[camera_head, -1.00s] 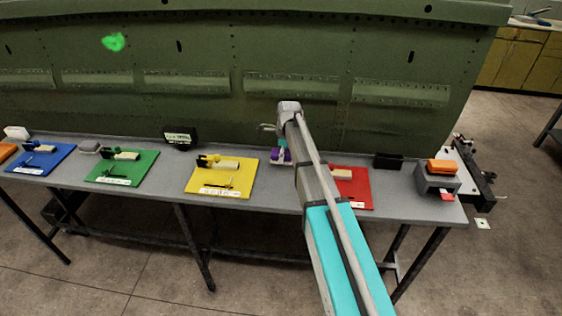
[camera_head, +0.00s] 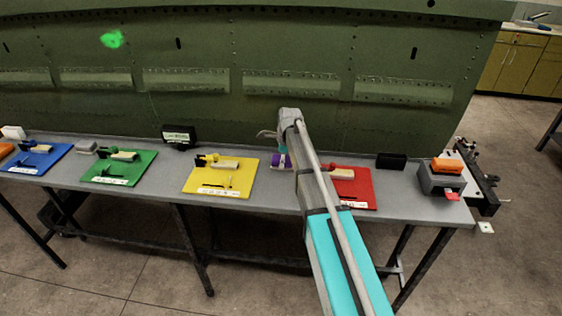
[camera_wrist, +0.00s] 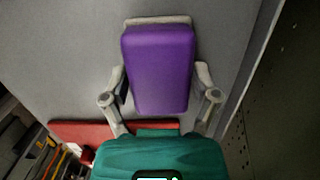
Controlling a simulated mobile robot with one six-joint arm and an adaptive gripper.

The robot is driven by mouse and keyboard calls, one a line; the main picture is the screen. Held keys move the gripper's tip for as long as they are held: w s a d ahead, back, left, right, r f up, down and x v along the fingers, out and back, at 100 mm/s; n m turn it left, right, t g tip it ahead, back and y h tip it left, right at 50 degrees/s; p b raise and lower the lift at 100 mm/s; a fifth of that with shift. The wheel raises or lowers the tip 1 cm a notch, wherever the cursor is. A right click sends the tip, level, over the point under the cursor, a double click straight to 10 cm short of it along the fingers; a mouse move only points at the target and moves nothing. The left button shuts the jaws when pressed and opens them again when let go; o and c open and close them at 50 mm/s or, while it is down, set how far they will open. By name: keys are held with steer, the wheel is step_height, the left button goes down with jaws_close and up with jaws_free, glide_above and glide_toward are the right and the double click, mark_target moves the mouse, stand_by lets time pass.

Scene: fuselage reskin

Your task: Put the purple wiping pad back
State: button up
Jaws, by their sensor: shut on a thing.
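The purple wiping pad (camera_wrist: 160,70) fills the middle of the wrist view, with a pale edge at its far end. My gripper (camera_wrist: 160,82) is shut on it, one finger along each side. In the head view the purple pad (camera_head: 281,161) shows by the table's back edge, between the yellow and red mats and partly hidden by my arm. My gripper's fingers are mostly hidden there. I cannot tell whether the pad touches the grey table (camera_head: 258,193) or hangs just above it.
A red mat (camera_head: 358,193) with a pale block lies right of my arm, a yellow mat (camera_head: 230,187) left. The green fuselage panel (camera_head: 215,115) rises close behind the table. A black block (camera_head: 391,161) and grey holder with orange top (camera_head: 440,180) stand at right.

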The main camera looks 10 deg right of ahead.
mark_target(286, 158)
steer(key=shift+f, duration=0.1)
steer(key=o, duration=0.9)
steer(key=shift+c, duration=0.2)
steer(key=shift+r, duration=0.25)
step_height(286, 158, up, 12)
steer(key=d+p, duration=0.1)
steer(key=p, duration=1.1)
steer(key=shift+s+d+f, duration=0.2)
steer(key=shift+s, duration=0.05)
